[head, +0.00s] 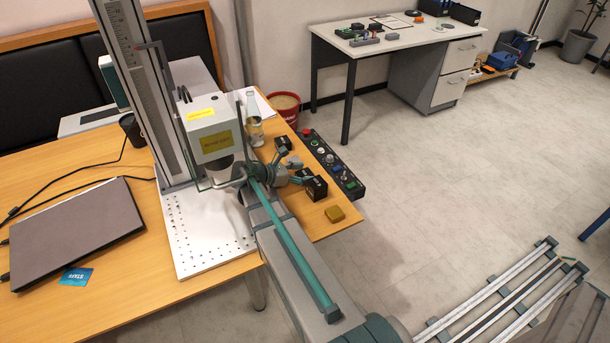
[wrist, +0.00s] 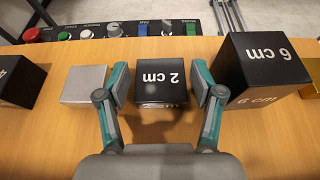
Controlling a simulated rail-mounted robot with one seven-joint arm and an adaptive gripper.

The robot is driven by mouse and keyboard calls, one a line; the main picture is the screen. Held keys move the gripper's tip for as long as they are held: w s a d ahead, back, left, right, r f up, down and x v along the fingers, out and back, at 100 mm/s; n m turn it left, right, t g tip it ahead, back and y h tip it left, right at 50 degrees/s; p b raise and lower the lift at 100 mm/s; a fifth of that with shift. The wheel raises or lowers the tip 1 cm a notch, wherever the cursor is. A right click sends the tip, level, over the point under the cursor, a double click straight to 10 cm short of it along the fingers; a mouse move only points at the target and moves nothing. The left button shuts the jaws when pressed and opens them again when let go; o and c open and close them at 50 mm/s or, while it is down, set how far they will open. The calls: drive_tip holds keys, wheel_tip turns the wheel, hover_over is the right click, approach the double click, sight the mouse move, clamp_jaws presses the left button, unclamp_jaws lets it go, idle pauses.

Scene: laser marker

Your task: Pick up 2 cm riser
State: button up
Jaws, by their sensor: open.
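The 2 cm riser is a black block with white "2 cm" lettering; it stands on the wooden table in the middle of the wrist view (wrist: 162,80). My gripper (wrist: 165,88) is open, with one teal finger on each side of the riser. A small gap seems to show at each side; whether either finger touches it I cannot tell. In the head view my gripper (head: 291,172) is over the table's right part, and my arm and gripper hide much of that area, so I cannot make out the 2 cm riser there.
A larger black 6 cm block (wrist: 258,68) stands close right of my gripper. A silver block (wrist: 84,84) is close left, with another black block (wrist: 20,80) beyond. A gold block (head: 335,214) sits near the table's corner. A control panel (head: 330,160) runs along the table edge.

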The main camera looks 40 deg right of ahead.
drive_tip(key=shift+x, duration=0.8)
drive_tip(key=c, duration=1)
drive_tip(key=shift+r, duration=0.1)
